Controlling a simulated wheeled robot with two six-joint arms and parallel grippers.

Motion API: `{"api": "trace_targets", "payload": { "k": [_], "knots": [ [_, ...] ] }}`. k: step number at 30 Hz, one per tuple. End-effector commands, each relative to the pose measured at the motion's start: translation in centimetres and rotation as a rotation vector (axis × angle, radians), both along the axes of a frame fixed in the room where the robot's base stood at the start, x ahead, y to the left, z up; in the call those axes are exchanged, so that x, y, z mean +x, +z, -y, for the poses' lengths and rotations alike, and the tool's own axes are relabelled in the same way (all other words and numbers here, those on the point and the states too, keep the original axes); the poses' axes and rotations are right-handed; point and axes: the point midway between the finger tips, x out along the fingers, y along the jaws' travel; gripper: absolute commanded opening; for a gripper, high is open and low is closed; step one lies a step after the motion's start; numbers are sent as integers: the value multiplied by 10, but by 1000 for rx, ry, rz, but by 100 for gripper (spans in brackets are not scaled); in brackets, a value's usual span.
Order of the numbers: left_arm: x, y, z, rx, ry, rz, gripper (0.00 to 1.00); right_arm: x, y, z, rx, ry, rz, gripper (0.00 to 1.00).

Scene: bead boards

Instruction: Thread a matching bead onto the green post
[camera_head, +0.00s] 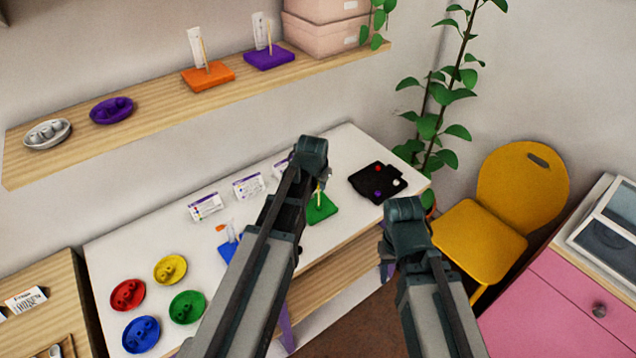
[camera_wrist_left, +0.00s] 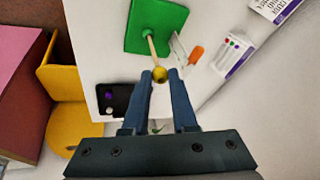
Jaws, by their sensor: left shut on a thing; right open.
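The green board (camera_head: 322,211) lies on the white table with its thin wooden post (camera_head: 318,190) standing up from it. In the left wrist view the green board (camera_wrist_left: 172,22) and post (camera_wrist_left: 152,46) show at the top. My left gripper (camera_wrist_left: 160,76) is shut on a yellow bead (camera_wrist_left: 159,74) at the post's tip. The bead and tip meet in this view; I cannot tell whether the post is inside the bead. In the head view the left gripper (camera_head: 318,176) hides part of the post. My right gripper (camera_head: 404,222) is open, right of the board.
A black tray (camera_head: 365,187) with loose beads lies right of the green board. A blue board (camera_head: 229,254) is partly hidden by my left arm. Red (camera_head: 127,295), yellow (camera_head: 170,270), green (camera_head: 187,307) and blue (camera_head: 141,334) dishes stand at left. A yellow chair (camera_head: 480,240) stands at right.

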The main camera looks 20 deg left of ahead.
Motion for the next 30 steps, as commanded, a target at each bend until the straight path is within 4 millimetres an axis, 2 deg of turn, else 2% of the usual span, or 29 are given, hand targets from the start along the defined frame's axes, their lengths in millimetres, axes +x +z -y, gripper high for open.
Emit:
{"api": "trace_targets", "payload": {
  "k": [30],
  "knots": [
    [0,-9,0,0,0,0,0,0,-9,0,0,0,0,50]
  ]
}}
